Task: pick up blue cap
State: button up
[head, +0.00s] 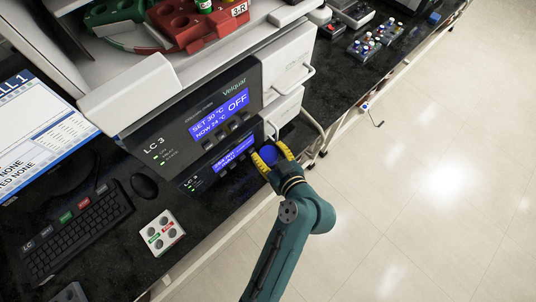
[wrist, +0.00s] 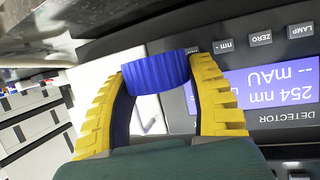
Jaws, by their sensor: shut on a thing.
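The blue cap (wrist: 157,74) is a ribbed, round cap. It sits between the two yellow ridged fingers of my gripper (wrist: 160,95) in the wrist view, and both fingers touch its sides. In the head view the blue cap (head: 269,155) shows between the yellow fingers of my gripper (head: 269,156), in front of the lower instrument unit. My gripper is shut on the cap. I cannot tell from these frames whether the cap touches anything besides the fingers.
The LC 3 instrument (head: 190,125) stands on the dark bench, with a lower detector unit (head: 222,165) under it. A keyboard (head: 70,233), a mouse (head: 144,186) and a white button box (head: 161,233) lie to the left. Open floor (head: 430,190) lies to the right.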

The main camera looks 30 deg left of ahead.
jog(key=s+d, duration=0.2)
jog(key=d, duration=0.4)
jog(key=s+d+p, duration=0.1)
jog(key=s+d, duration=0.1)
jog(key=d, duration=0.4)
jog(key=s+d+r+p, duration=0.1)
jog(key=s+d, duration=0.2)
jog(key=d, duration=0.3)
jog(key=shift+s+d, duration=0.1)
jog(key=shift+d, duration=0.05)
